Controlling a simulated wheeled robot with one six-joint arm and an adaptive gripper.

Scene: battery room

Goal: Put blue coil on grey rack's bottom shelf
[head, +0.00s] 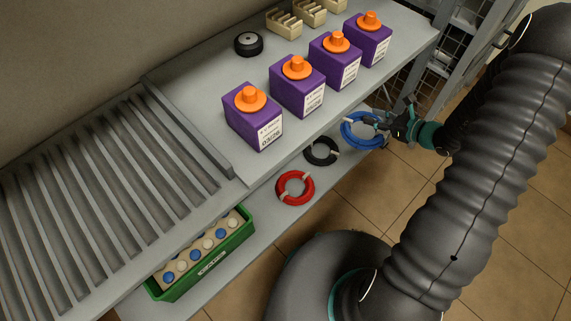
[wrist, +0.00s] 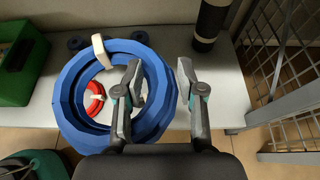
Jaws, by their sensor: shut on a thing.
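The blue coil (head: 347,136) is a thick ring with pale ties, in my gripper (head: 385,127) at the right end of the lower grey shelf (head: 262,222) in the head view. In the wrist view the blue coil (wrist: 75,112) is large and close. My gripper (wrist: 160,90) is shut on its right side, one finger inside the ring and one outside. I cannot tell whether the coil touches the shelf. In the head view, the grey unit's upper surface (head: 205,108) stands above that shelf. Which level counts as the grey rack's bottom shelf is not certain.
A black coil (head: 321,151), a red coil (head: 295,188) and a green bin (head: 203,275) are along the lower shelf. Several purple boxes (head: 297,92) stand above. Wire mesh (wrist: 285,65) stands right of my gripper, and a black cylinder (wrist: 211,20) ahead.

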